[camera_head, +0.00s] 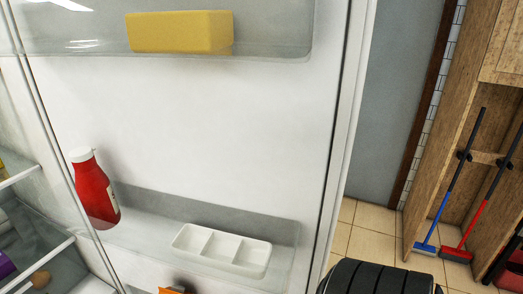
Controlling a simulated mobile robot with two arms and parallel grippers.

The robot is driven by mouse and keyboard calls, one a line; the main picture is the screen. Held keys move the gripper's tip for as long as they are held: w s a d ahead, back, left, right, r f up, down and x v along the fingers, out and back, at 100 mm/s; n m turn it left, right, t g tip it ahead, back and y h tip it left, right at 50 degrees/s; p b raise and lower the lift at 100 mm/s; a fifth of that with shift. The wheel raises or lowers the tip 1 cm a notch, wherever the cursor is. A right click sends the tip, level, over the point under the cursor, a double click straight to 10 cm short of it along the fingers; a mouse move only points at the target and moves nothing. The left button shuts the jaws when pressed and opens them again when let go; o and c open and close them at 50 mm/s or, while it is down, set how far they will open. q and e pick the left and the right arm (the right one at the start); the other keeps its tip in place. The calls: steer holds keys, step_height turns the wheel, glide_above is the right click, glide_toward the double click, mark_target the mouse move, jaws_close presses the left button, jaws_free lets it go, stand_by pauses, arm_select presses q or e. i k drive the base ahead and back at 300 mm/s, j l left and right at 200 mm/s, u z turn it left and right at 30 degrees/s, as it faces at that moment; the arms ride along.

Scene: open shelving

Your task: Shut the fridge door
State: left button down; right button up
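The fridge door (230,120) stands open and its white inner side fills most of the view. Its right edge (347,130) runs from the top to the bottom of the picture. A clear upper door shelf (70,32) holds a yellow block (180,32). A lower door shelf (160,208) holds a red bottle with a white cap (95,190) and a white tray with three compartments (222,250). Part of the fridge interior (30,225) shows at the left.
A black ribbed object (375,278) is at the bottom right of the door; I cannot tell what it is. A small orange and dark thing (172,290) is cut off at the bottom. A wooden cabinet (455,120) with blue and red brooms stands right. Tiled floor (365,235) shows between.

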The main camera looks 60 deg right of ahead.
mark_target(253, 137)
steer(key=l+u, duration=0.1)
steer(key=l, duration=0.3)
steer(key=k+l+u, duration=0.15)
steer(key=l, duration=0.25)
steer(key=k+l+u, duration=0.1)
steer(key=l, duration=0.3)
steer(key=k+l+u, duration=0.15)
steer(key=l, duration=0.25)
steer(key=k+l+u, duration=0.1)
steer(key=l, duration=0.25)
steer(key=k+l+u, duration=0.15)
steer(key=l, duration=0.2)
